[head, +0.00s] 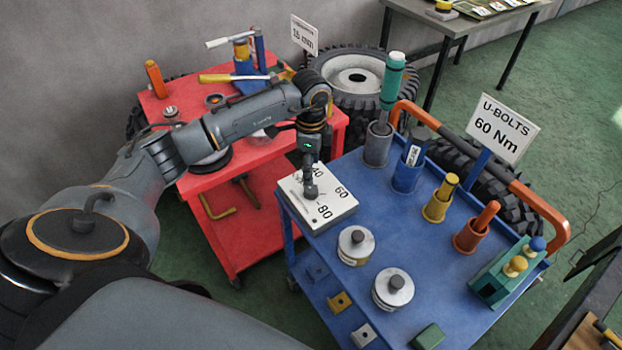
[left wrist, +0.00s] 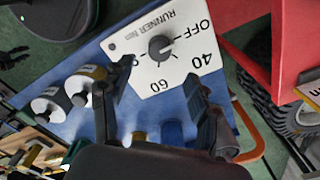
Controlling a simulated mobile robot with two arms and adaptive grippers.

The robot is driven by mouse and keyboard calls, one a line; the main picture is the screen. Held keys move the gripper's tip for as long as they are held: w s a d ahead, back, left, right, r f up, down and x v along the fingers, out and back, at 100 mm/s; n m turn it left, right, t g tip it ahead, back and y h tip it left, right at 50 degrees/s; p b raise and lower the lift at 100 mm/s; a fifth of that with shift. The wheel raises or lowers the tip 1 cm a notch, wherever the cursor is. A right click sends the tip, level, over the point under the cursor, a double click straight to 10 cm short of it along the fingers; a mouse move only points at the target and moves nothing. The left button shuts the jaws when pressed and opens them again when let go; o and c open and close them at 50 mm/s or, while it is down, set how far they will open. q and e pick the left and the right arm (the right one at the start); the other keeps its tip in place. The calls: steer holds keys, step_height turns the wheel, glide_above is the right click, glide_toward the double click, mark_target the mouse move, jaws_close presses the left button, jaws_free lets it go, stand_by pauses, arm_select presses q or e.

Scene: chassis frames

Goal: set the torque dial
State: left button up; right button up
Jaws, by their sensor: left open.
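The torque dial is a white plate (head: 325,213) on the near left corner of the blue cart, marked 40, 60 and 80 in the head view. In the left wrist view its face (left wrist: 145,70) reads RUNNER Nm, OFF, 40 and 60, with 80 partly hidden by a finger. Its dark round knob (left wrist: 160,47) seems to have its pointer toward OFF, though this is small. My left gripper (head: 310,187) is above the plate, pointing down and hiding the knob in the head view. In the wrist view its fingers (left wrist: 152,95) are apart, with nothing between them.
A sign (head: 503,128) on the blue cart (head: 385,250) reads U-BOLTS 60 Nm. Cups with coloured handles and two silver-topped cylinders (head: 356,245) stand beside the dial. A red cart (head: 262,170) with tools is at left, under my arm. Tyres (head: 352,78) lie behind.

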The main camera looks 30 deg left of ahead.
arm_select(q)
step_height(320, 180, up, 4)
stand_by(0.6)
